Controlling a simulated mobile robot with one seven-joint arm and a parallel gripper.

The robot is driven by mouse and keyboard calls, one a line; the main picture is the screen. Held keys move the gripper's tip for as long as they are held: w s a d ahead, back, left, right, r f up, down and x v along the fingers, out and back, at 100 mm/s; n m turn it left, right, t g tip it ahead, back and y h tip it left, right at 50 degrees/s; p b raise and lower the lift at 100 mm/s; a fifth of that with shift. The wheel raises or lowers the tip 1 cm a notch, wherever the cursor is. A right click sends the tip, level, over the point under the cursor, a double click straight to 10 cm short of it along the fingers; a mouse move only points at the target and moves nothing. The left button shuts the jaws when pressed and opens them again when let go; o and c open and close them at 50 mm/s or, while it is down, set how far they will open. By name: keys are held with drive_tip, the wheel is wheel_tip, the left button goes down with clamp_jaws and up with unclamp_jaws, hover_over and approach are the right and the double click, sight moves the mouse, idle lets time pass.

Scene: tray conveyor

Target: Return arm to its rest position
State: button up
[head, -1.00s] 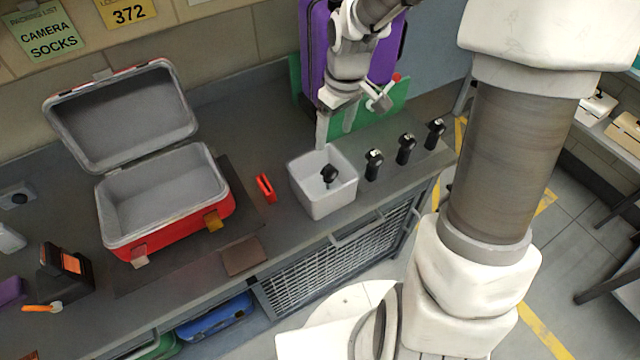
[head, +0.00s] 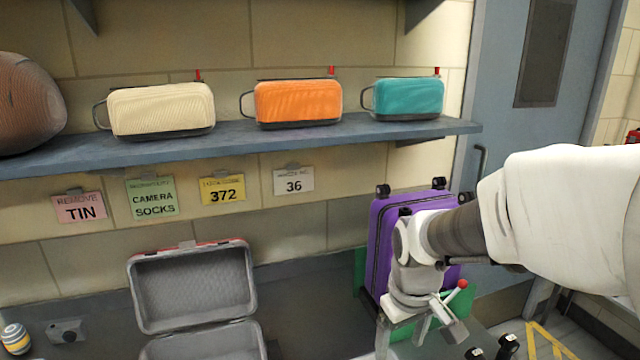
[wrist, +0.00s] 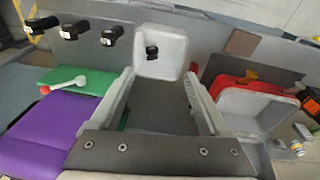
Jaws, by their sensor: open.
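My gripper (head: 402,338) hangs in front of the purple suitcase (head: 382,235) in the head view. Its fingertips reach toward the bottom edge of that view. In the wrist view my gripper (wrist: 159,78) is open, with its two fingers spread apart and nothing held between them. A white bin (wrist: 172,70) with a black-handled item (wrist: 152,52) inside lies beyond the fingertips. The bin is out of the head view now.
An open red case (head: 190,245) stands on the counter at left. A shelf (head: 250,138) above holds cream, orange and teal bags. A green board (wrist: 100,82) and a white lever with a red knob (wrist: 70,84) are beside the purple suitcase. Several black-handled items (wrist: 110,35) stand near the bin.

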drive_tip(key=s+r+m+t, duration=0.3)
drive_tip(key=s+r+m, duration=0.1)
drive_tip(key=s+r, duration=0.6)
drive_tip(key=s, duration=0.3)
drive_tip(key=shift+s+d+r+t, duration=0.15)
drive_tip(key=shift+d+t, duration=0.05)
drive_tip(key=shift+t, duration=0.2)
drive_tip(key=shift+d, duration=0.1)
idle(0.6)
